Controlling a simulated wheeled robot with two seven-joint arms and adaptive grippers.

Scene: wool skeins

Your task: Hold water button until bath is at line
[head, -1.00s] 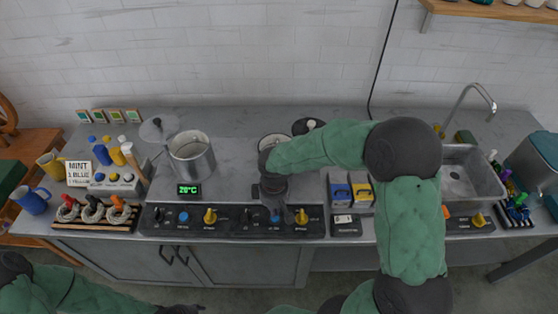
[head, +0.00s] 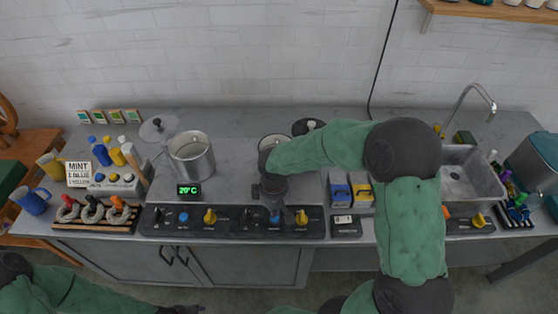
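My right gripper (head: 275,212) reaches down over the middle control panel (head: 250,232), at its blue button (head: 275,220). The fingertips are small and dark, so I cannot tell whether they are shut or whether they press the button. A pot (head: 272,142) stands behind my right gripper and is mostly hidden by it; its water level does not show. A second, metal pot (head: 192,160) stands to the left, behind a green display (head: 189,190) reading 20°C. My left gripper (head: 182,310) is low at the bottom edge, partly cut off, away from the counter.
Wool skeins (head: 93,211) lie on a wooden rack at the front left, near a sign (head: 80,173) reading mint, blue and yellow. Blue and yellow boxes (head: 361,192) stand right of the panel. A sink (head: 465,180) is further right. My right arm covers the counter between.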

